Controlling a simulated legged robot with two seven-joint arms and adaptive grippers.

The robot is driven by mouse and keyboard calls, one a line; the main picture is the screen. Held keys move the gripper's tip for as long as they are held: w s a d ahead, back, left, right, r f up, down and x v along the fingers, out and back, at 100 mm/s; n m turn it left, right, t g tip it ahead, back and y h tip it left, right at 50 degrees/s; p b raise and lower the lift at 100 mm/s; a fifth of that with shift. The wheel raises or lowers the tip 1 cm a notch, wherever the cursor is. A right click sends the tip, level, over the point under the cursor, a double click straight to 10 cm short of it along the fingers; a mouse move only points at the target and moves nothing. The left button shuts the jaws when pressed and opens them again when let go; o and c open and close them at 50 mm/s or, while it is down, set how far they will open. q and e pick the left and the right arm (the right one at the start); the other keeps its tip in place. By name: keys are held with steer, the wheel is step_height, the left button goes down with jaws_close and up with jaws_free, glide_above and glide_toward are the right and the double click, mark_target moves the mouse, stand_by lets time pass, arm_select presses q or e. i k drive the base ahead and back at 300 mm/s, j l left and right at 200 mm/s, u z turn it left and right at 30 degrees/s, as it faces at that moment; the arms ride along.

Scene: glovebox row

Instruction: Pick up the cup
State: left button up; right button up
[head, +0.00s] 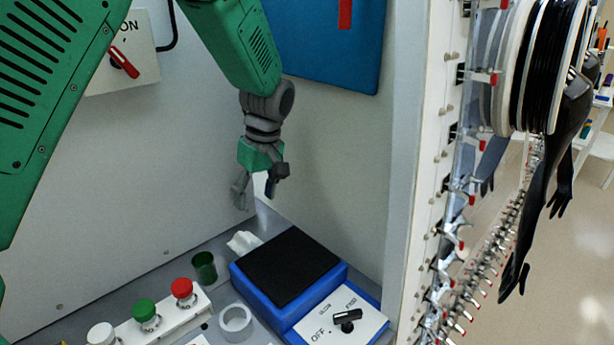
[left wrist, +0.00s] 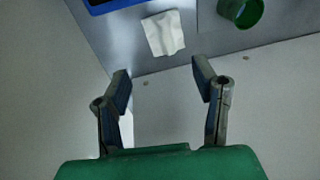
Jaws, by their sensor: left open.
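The cup (head: 204,266) is small and dark green. It stands upright on the grey floor of the box, just left of a blue device, and also shows at the top right of the left wrist view (left wrist: 242,10). My left gripper (head: 256,203) hangs above and beyond the cup, slightly to its right in the head view. In the left wrist view its two fingers (left wrist: 161,82) are spread apart with nothing between them, and the cup lies ahead of them to the right. My right gripper is not in view.
A white ring (head: 236,322) and a button strip (head: 166,322) stand in front of the cup. Walls close in behind and at right.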

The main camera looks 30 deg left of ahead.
mark_target(205, 267)
steer(key=k+l, duration=1.2)
steer(key=l, duration=0.2)
